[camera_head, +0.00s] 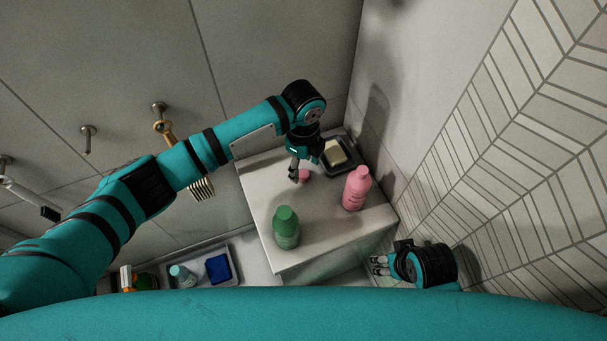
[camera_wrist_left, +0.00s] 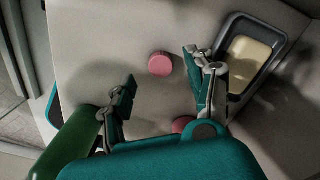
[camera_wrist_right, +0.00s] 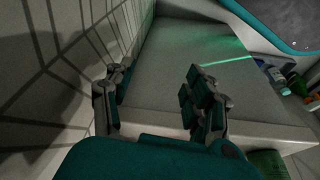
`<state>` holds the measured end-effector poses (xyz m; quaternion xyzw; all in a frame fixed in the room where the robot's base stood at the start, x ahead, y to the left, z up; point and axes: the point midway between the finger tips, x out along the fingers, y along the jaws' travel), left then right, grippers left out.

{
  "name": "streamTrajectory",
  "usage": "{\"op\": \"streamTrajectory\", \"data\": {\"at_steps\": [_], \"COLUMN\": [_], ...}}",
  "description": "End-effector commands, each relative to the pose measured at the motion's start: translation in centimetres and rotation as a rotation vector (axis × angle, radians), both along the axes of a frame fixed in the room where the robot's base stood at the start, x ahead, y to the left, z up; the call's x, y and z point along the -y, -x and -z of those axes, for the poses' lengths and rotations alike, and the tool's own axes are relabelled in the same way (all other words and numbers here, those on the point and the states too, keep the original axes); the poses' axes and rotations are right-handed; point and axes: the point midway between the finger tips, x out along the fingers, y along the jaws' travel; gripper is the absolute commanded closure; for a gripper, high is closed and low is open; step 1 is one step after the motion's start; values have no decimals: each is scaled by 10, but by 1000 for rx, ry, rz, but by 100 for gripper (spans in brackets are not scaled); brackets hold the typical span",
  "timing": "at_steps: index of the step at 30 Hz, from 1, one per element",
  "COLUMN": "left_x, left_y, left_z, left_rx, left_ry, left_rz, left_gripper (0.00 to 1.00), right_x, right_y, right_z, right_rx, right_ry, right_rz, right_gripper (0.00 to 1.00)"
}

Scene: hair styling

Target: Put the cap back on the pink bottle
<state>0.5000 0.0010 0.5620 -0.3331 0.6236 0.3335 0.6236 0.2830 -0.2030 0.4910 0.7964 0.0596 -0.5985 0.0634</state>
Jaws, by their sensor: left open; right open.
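The pink bottle (camera_head: 355,190) stands upright on the light countertop, near its right side. A small round pink cap (camera_head: 304,176) lies on the countertop to the left of the bottle. In the left wrist view the cap (camera_wrist_left: 160,64) lies ahead, between the spread fingers; a pink part of the bottle (camera_wrist_left: 182,125) shows behind my gripper. My left gripper (camera_head: 304,168) is open and empty, close to the cap; contact cannot be told. My right gripper (camera_head: 382,265) is open and empty beside the countertop's front right, lower in the picture than the bottle.
A green bottle (camera_head: 286,228) stands at the counter's front left. A dark dish (camera_head: 347,163) with a pale soap bar (camera_head: 334,152) sits at the back. A tiled wall (camera_head: 500,190) closes the right side. A tray (camera_head: 233,264) with a blue item lies lower left.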

Motion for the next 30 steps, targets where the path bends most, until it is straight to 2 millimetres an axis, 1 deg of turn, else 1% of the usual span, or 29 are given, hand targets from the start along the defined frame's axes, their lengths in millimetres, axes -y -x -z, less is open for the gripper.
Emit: {"op": "streamTrajectory", "data": {"at_steps": [1, 3, 6, 9, 18, 19, 20, 27, 30], "left_x": [1, 1, 1, 1, 1, 1, 1, 1, 1], "left_y": [0, 0, 0, 0, 0, 0, 0, 0, 0], "left_z": [10, 19, 28, 31, 31, 31, 31, 31, 31], "left_rx": [0, -1, 0, 1, 1, 1, 1, 1, 1], "left_ry": [0, -2, 0, -1, 1, 1, 1, 0, 0], "left_rz": [0, 0, 0, 0, 1, 1, 1, 0, 0], "left_gripper": [44, 44, 44, 44, 44, 45, 49, 80, 80], "right_x": [0, 1, 1, 2, 2, 2, 2, 2, 2], "right_y": [1, 3, 5, 7, 7, 7, 7, 7, 7], "right_z": [-6, -17, -29, -34, -35, -35, -35, -35, -35], "right_rx": [7, 12, 16, 17, 16, 16, 16, 16, 16], "right_ry": [-1, 0, 0, -1, 0, 0, 0, 0, 0], "right_rz": [1, 1, 2, 2, 2, 2, 3, 3, 3], "right_gripper": [45, 45, 45, 45, 45, 45, 45, 45, 45]}}
